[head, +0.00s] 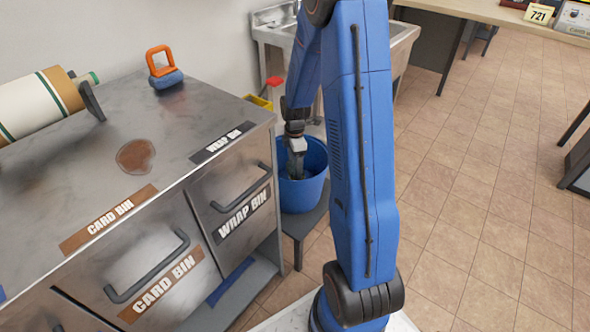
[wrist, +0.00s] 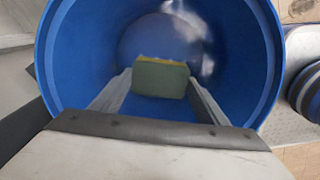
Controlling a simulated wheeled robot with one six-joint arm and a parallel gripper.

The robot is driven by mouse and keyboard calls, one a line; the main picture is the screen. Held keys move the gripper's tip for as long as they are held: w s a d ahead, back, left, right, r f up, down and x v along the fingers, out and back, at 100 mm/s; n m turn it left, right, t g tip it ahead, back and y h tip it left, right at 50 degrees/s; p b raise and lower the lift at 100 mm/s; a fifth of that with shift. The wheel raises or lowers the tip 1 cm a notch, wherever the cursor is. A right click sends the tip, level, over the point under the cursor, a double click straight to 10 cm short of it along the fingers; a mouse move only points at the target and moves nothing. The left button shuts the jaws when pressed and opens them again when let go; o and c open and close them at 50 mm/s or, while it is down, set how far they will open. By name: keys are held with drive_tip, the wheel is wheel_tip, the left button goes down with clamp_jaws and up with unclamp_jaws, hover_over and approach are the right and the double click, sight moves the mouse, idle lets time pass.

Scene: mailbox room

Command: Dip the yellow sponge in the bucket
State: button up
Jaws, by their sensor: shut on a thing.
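The blue bucket (head: 303,185) stands on a low dark stand beside the metal cabinet, and its round wall fills much of the wrist view (wrist: 62,60). My gripper (head: 294,165) reaches down into the bucket's mouth. In the wrist view, my gripper (wrist: 160,88) is shut on the sponge (wrist: 160,79), which shows a green face with a thin yellow edge along its top. The sponge is inside the bucket's rim. Pale glints show in the bucket beyond it. I cannot tell whether the sponge touches water. The sponge is hidden in the head view.
The metal cabinet (head: 215,110) with card and wrap bins stands at left. An orange-handled tool (head: 164,68) and a large roll (head: 40,105) lie on top, beside a brown stain (head: 136,155). A sink (head: 275,25) is behind the bucket. Tiled floor at right is mostly clear.

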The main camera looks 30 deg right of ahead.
wheel_tip(320, 180, up, 14)
idle(1.8)
drive_tip(key=shift+r, duration=0.15)
idle(1.9)
wheel_tip(320, 180, up, 4)
drive_tip(key=shift+f, duration=0.1)
idle(0.4)
idle(0.6)
